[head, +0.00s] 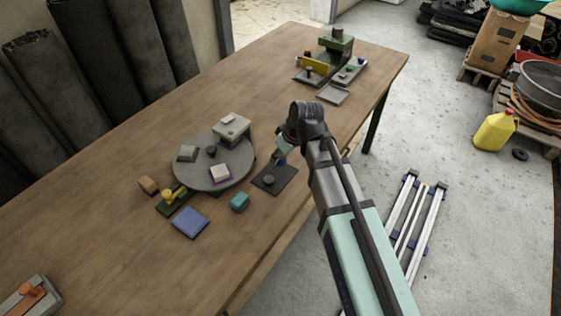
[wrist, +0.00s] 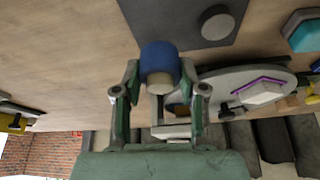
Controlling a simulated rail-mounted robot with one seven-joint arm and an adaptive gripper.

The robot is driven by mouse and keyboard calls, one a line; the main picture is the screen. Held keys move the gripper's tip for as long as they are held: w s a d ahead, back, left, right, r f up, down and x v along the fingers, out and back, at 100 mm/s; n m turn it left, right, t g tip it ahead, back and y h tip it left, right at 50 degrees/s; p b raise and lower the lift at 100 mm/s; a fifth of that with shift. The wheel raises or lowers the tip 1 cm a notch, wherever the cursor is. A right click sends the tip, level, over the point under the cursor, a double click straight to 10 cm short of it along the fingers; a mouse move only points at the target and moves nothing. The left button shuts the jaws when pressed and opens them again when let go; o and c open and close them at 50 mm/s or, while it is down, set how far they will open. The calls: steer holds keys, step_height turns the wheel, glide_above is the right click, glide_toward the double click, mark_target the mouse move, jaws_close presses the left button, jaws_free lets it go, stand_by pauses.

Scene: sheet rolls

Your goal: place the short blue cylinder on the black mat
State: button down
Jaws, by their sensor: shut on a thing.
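My gripper (wrist: 160,78) is shut on a short blue cylinder (wrist: 159,55), one finger on each side, in the wrist view. In the head view the blue cylinder (head: 281,160) is a small blue patch below my gripper (head: 282,152), partly hidden by it. The black mat (head: 287,177) lies on the table just below the cylinder in that view. It also shows at the top of the wrist view (wrist: 185,35), behind the cylinder. A dark grey round piece (head: 268,180) stands on the mat. I cannot tell whether the cylinder touches the mat.
A round grey turntable (head: 205,180) with several small pieces stands left of the mat. A teal block (head: 240,202), a blue square pad (head: 190,222) and a wooden block (head: 148,185) lie nearby. A grey tray (head: 333,95) and a green fixture (head: 337,42) are farther back.

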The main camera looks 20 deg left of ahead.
mark_target(281, 162)
steer(key=shift+f, duration=1.85)
steer(key=c, duration=0.7)
jaws_free()
steer(key=shift+f, duration=0.1)
steer(key=shift+o, duration=0.2)
steer(key=v, duration=1.2)
steer(key=shift+r, duration=0.25)
